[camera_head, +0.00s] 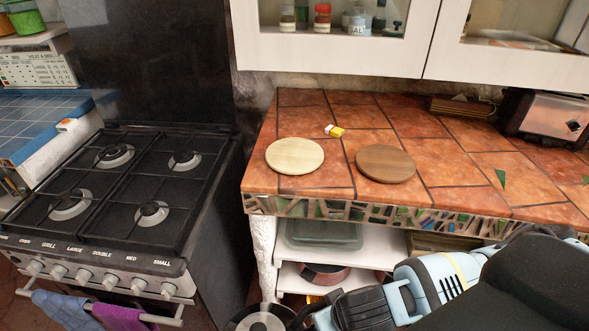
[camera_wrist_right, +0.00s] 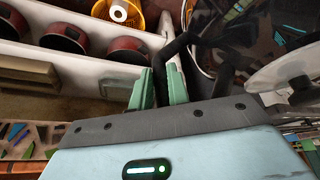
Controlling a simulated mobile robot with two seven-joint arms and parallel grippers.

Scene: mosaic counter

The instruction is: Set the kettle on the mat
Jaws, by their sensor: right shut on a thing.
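Two round flat boards that look like mats lie on the tiled counter: a pale wooden one (camera_head: 295,155) on the left and a brown one (camera_head: 386,164) to its right. Both are bare. The kettle (camera_head: 257,320) is partly visible at the bottom edge of the head view, below the counter's front, with its shiny round top showing. My right gripper (camera_wrist_right: 160,88) has its green fingers closed on the kettle's black handle (camera_wrist_right: 183,47) in the right wrist view. The kettle's lower body is hidden. My left gripper is out of view.
A toaster (camera_head: 546,115) stands at the back right. The black gas stove (camera_head: 125,190) is left of the counter. Open shelves (camera_head: 330,265) with dishes lie under the counter, and cabinets (camera_head: 330,45) hang above.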

